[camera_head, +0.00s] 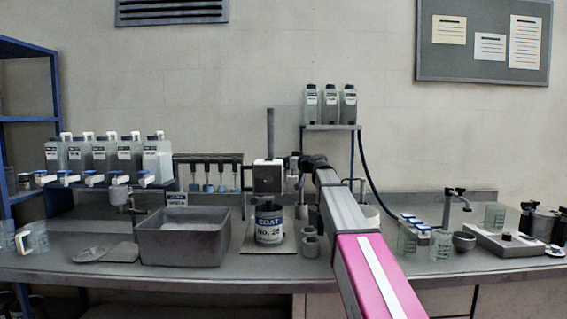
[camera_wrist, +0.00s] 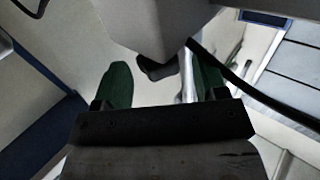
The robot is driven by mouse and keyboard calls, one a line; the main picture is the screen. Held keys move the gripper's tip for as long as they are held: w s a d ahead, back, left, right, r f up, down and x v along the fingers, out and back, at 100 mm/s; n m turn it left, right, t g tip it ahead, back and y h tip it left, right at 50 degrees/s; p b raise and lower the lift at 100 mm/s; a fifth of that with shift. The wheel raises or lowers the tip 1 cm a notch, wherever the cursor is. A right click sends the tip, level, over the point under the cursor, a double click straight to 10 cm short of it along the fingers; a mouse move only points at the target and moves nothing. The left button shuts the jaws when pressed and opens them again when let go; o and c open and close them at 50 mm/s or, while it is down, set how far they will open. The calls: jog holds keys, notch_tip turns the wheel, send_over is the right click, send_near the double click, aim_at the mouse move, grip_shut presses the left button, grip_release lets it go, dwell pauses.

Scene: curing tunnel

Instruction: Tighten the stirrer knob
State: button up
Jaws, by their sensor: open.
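The stirrer has a pale boxy head (camera_head: 268,177) on a dark upright post (camera_head: 270,130), above a dark can labelled "COAT No. 26" (camera_head: 269,224). My gripper (camera_head: 304,163) is at the right side of the head, at the end of my arm. In the wrist view my gripper (camera_wrist: 163,84) is open, with a green-padded finger on each side. A dark rounded piece, apparently the stirrer knob (camera_wrist: 157,69), shows between the fingers under a large grey body (camera_wrist: 140,28). The left finger is apart from it; contact on the right is unclear. In the head view the knob cannot be made out.
A grey basin (camera_head: 184,246) stands left of the can. Several labelled bottles (camera_head: 108,156) stand at the left, and more on a small raised shelf (camera_head: 330,127) behind my arm. Glass beakers (camera_head: 441,245) and a flat device (camera_head: 506,241) stand at the right.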

jog(key=shift+w+a, duration=0.4)
jog(key=shift+a, duration=0.05)
jog(key=c, duration=0.9)
jog(key=shift+s+a+m+t+h, duration=0.1)
jog(key=shift+s+m+t+h, duration=0.05)
jog(key=shift+m+t+h, duration=0.65)
jog(key=shift+t+h, duration=0.1)
jog(key=o, duration=0.9)
